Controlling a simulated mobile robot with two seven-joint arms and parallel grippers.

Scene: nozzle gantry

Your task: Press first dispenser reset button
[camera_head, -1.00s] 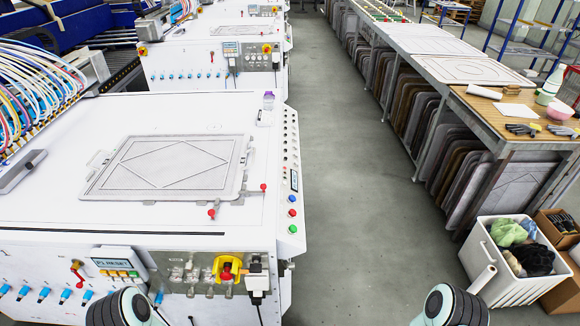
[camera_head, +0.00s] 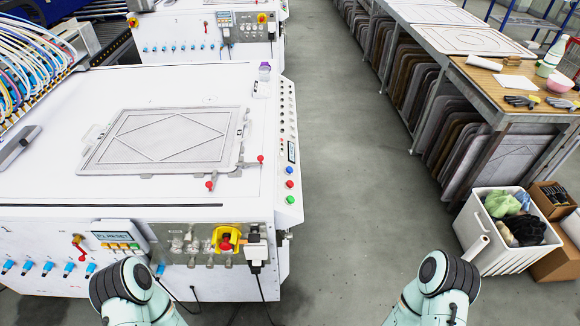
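A yellow and red emergency switch (camera_head: 226,240) and valves sit right of the box. Blue fittings (camera_head: 48,268) line the panel's left. A workbench (camera_head: 478,88) and a white bin (camera_head: 484,254) stand at the right. The grey aisle (camera_head: 345,170) between is clear.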

